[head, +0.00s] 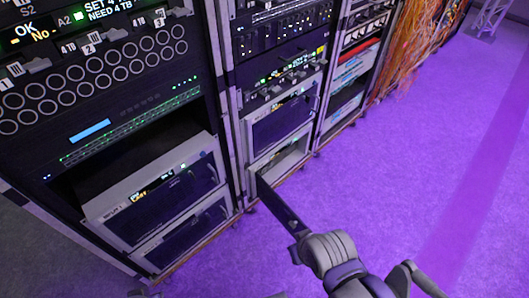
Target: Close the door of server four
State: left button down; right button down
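In the head view, a dark, narrow door panel (278,206) stands swung out from a low server (288,158) in the middle rack. The server's pale interior shows in its opening. I cannot read a number there, so I cannot tell whether it is server four. My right gripper (300,245) is at the free outer end of this door, with its grey hand coming in from the lower right. Its fingers are hidden or too small to tell open from shut, and I cannot tell whether they touch the door.
A grey server (155,190) juts from the left rack, with another (190,232) below it. A closed-looking server (285,122) sits above the open one. Orange cables (420,35) hang at the back right. The purple floor (430,150) on the right is clear.

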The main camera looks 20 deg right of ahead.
aim_at(282, 212)
jog(key=k+z, duration=0.15)
jog(key=z, duration=0.2)
jog(key=k+l+z, duration=0.15)
jog(key=z, duration=0.2)
jog(key=k+l+z, duration=0.1)
jog(key=z, duration=0.25)
